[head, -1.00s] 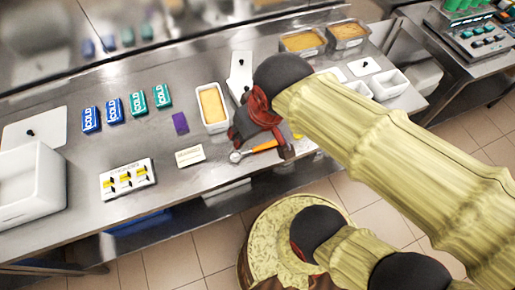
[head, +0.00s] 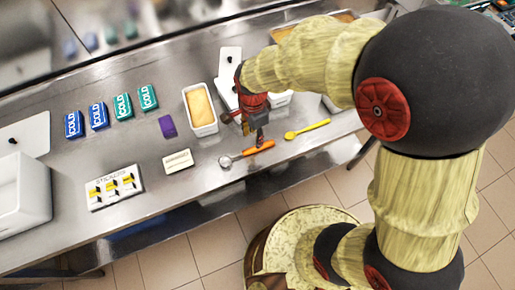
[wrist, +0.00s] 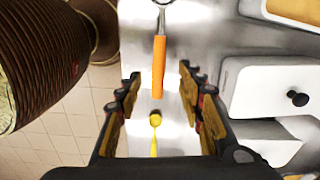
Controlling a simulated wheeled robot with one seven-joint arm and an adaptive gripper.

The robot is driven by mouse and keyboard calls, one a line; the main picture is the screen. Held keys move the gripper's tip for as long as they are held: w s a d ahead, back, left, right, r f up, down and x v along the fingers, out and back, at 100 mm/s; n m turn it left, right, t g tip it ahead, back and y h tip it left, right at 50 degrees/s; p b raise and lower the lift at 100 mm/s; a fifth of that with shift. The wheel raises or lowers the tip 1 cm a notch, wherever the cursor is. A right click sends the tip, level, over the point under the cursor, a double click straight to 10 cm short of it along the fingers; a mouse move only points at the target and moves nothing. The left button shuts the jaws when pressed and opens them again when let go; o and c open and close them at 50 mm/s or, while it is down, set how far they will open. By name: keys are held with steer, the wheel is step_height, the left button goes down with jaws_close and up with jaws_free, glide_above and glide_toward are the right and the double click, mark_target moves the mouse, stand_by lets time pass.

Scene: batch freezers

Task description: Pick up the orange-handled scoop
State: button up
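The orange-handled scoop (head: 259,147) lies on the steel counter near its front edge, its round metal head to the left. In the wrist view its orange handle (wrist: 158,66) runs up the picture and the metal head is partly cut off at the top. My gripper (head: 256,133) points down at the handle, seen from the head. In the wrist view my gripper (wrist: 159,84) is open, with the handle's lower end showing between its fingertips, touching neither. I cannot tell exactly how high the fingertips are above it.
A yellow spoon (head: 306,129) lies just right of the scoop. A white label card (head: 178,161) lies to the left. A white tub of yellow ice cream (head: 200,107) stands behind. Blue and green cold packs (head: 98,116) sit further left.

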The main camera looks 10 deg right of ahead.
mark_target(248, 152)
steer(key=shift+a+f+m, duration=0.1)
steer(key=shift+f+m, duration=0.1)
steer(key=shift+m, duration=0.4)
steer(key=f, duration=0.2)
steer(key=f+b, duration=0.1)
steer(key=f, duration=0.2)
steer(key=f+b, duration=0.1)
steer(key=f, duration=0.1)
steer(key=shift+d+f, duration=0.25)
steer(key=shift+f, duration=0.05)
steer(key=shift+r, duration=0.1)
steer(key=shift+c, duration=0.5)
jaws_close()
